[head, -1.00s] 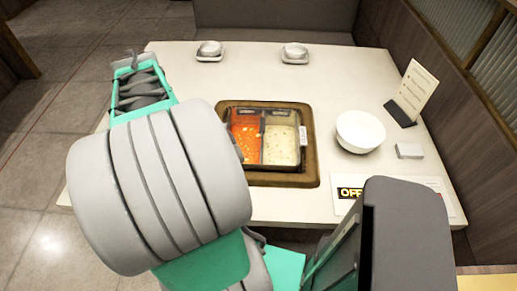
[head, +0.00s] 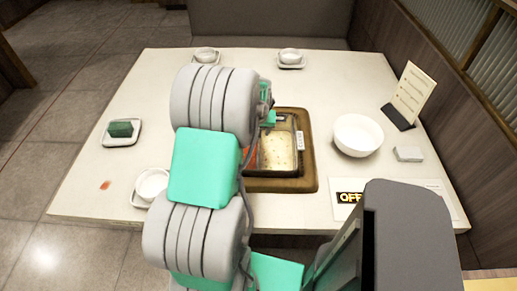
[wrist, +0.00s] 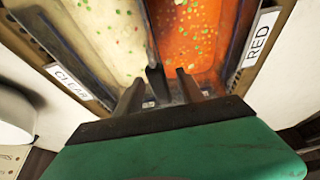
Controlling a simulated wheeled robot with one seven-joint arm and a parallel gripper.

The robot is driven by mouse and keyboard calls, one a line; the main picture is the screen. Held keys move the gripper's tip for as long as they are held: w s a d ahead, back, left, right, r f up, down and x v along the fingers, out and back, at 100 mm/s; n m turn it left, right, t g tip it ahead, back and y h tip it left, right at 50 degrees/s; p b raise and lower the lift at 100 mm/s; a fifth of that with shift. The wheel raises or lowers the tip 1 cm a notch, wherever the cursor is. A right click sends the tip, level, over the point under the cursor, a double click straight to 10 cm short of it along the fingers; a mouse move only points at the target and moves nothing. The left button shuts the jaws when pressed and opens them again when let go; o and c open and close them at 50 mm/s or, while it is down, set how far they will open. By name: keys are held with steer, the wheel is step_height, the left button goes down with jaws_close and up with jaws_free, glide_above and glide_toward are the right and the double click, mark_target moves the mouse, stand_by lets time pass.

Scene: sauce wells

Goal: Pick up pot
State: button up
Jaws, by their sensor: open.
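The pot is a rectangular two-part pan (head: 298,125) sunk in a brown-framed well in the table. Its right half holds pale broth; its left half holds red broth and is mostly behind my arm in the head view. In the wrist view the pot's divider (wrist: 150,38) runs between the pale and red broth. The head view hides the fingertips behind my arm.
A white bowl (head: 358,133), a menu stand (head: 411,95) and a small white box (head: 408,153) stand right of the well. An OFF sign (head: 349,198) lies near the front. A plate with a green block (head: 121,129) and a small bowl (head: 152,183) sit at left.

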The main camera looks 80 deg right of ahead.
jaws_close()
stand_by(0.4)
steer(key=shift+d+r, duration=0.15)
steer(key=shift+r, duration=0.1)
